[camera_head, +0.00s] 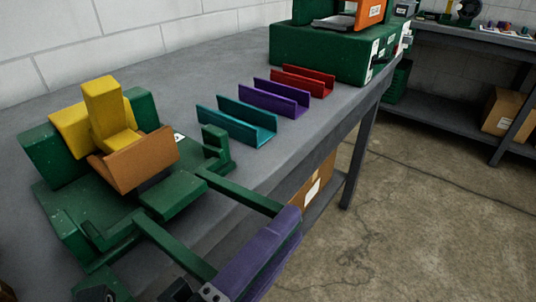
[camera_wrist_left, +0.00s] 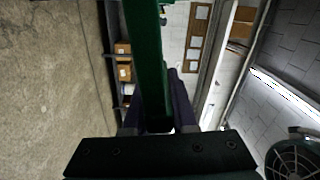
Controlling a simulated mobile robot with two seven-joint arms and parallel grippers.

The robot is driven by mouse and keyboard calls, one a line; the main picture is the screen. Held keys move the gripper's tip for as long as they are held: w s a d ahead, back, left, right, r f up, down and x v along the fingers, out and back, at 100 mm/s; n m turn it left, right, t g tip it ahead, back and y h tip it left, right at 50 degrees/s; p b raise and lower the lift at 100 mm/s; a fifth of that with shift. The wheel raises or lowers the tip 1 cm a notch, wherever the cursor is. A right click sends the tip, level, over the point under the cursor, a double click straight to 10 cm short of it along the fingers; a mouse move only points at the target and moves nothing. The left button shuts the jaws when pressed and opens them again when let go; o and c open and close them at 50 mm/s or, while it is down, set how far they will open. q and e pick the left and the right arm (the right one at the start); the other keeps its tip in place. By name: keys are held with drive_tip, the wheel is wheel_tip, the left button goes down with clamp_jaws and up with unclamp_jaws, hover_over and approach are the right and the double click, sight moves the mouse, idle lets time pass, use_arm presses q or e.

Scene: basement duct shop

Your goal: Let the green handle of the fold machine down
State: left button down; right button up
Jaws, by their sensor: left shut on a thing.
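The green fold machine (camera_head: 60,194) stands on the left of the grey bench in the head view. A yellow block (camera_head: 103,108) stands upright over a bent orange-brown sheet (camera_head: 135,160) on it. The machine's green handle (camera_head: 240,193) has two arms reaching out past the bench's front edge; its outer end is largely hidden by my fingers. My left gripper (camera_head: 290,222), with purple fingers, is shut on that outer end. In the left wrist view the green handle (camera_wrist_left: 146,60) runs between the fingers. My right gripper is not in view.
Teal (camera_head: 237,122), purple (camera_head: 274,97) and red (camera_head: 303,81) channel pieces lie in a row on the bench (camera_head: 190,75). A green machine (camera_head: 325,50) stands at the bench's far end. The concrete floor (camera_head: 400,225) to the right is clear.

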use_arm(q)
drive_tip(key=shift+f+b, duration=0.8)
drive_tip(key=shift+f, duration=0.55)
drive_tip(key=shift+a+f, duration=0.15)
drive_tip(key=shift+f, duration=0.05)
drive_tip(key=c, duration=0.7)
unclamp_jaws()
drive_tip(key=shift+r, duration=0.1)
drive_tip(key=v, duration=0.9)
drive_tip(key=shift+s+a, duration=0.25)
drive_tip(key=shift+s, duration=0.1)
